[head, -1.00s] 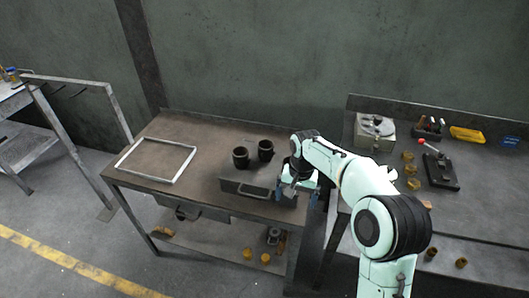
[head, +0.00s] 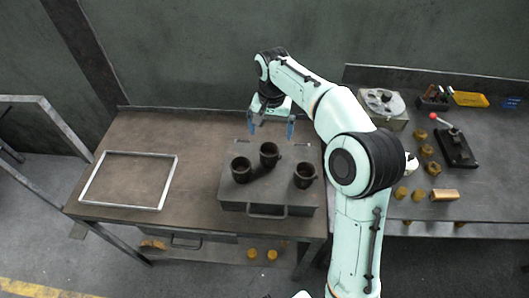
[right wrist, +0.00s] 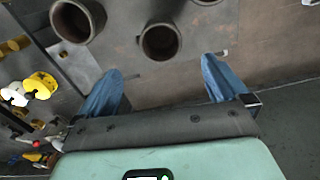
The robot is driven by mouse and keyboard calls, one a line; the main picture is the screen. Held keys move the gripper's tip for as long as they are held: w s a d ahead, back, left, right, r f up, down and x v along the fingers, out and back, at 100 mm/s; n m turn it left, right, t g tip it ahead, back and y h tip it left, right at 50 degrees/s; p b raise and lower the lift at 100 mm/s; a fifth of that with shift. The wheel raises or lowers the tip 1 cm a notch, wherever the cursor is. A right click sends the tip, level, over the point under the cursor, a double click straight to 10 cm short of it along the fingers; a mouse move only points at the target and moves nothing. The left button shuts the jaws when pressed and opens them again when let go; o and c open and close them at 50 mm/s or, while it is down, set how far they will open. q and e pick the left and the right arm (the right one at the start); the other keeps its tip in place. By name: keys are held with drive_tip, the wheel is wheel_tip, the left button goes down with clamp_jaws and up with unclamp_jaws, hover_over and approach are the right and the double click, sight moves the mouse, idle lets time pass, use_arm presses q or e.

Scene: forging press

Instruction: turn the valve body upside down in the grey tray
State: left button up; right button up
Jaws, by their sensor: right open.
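The grey tray (head: 305,207) is a shallow dark grey slab with a front handle, on the brown bench. Three dark, cup-like valve bodies stand on it, round openings up: one at left (head: 241,169), one at middle back (head: 269,154), one at right (head: 305,175). I cannot tell which one the task means. My right gripper (head: 271,127) is open and empty behind the tray's back edge, blue fingers apart. In the right wrist view, one body (right wrist: 160,41) stands just beyond the open fingers (right wrist: 158,66), apart from them. My left gripper is out of view.
An empty pale rectangular frame (head: 163,183) lies on the bench's left part, with bare bench between it and the tray. A second bench (head: 480,205) at right holds a grey fixture (head: 382,107), a yellow bin (head: 470,99) and several brass parts. A wall rises behind.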

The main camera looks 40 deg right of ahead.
approach(270, 153)
drive_tip(key=shift+s+a+f+b, duration=0.4)
drive_tip(key=shift+s+f, duration=0.3)
drive_tip(key=shift+s, duration=0.2)
drive_tip(key=shift+w+f, duration=0.1)
drive_tip(key=shift+f, duration=0.4)
drive_tip(key=f, duration=0.4)
drive_tip(key=shift+s+a+f+b, duration=0.15)
drive_tip(key=shift+s+a+b, duration=0.15)
drive_tip(key=shift+f, duration=0.3)
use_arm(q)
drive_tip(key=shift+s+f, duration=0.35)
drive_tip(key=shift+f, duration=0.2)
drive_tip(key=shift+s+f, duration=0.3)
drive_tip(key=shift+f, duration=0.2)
use_arm(e)
drive_tip(key=shift+c, duration=0.3)
drive_tip(key=shift+w, duration=0.1)
drive_tip(key=c, duration=1.3)
drive_tip(key=shift+o, duration=0.2)
drive_tip(key=shift+r, duration=0.15)
